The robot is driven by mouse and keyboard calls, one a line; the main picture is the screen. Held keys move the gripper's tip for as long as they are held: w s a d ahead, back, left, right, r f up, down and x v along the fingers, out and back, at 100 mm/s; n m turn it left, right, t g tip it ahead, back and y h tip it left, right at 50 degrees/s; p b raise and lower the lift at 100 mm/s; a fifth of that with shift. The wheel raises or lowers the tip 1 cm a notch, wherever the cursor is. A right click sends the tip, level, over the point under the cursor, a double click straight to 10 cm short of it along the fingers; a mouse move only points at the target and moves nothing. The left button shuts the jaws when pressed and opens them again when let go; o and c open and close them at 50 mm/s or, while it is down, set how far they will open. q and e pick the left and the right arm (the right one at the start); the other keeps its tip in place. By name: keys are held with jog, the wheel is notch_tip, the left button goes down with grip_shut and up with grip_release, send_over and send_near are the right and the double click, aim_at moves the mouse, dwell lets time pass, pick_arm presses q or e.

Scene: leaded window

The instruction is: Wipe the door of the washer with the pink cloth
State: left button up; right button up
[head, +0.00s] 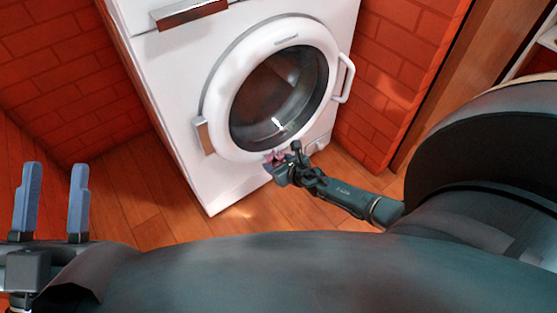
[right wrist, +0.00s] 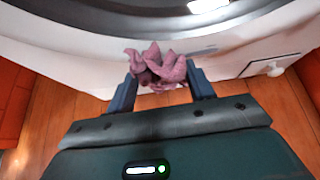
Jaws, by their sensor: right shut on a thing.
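The white washer (head: 170,90) stands against a red brick wall with its round door (head: 222,100) shut; the door has a white ring, dark glass and a handle on its right. My right gripper (head: 280,167) is at the lower edge of the door. It is shut on the crumpled pink cloth (right wrist: 158,66), which sits between the fingers in the right wrist view. The cloth (head: 275,157) appears at the door's bottom rim in the head view; whether it touches the rim I cannot tell. My left gripper (head: 53,200) is open and empty at the lower left, away from the washer.
Red brick walls (head: 50,60) rise on both sides of the washer. The wooden floor (head: 120,180) is clear in front of it. A brown wooden panel (head: 440,75) stands at the right. A small hatch (right wrist: 262,68) shows low on the washer's front.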

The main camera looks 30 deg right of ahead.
jog(key=shift+w, duration=0.3)
jog(key=shift+d+b, duration=1.95)
jog(key=shift+d, duration=1.75)
jog(key=shift+a+p, duration=1.75)
jog(key=shift+a, duration=2.15)
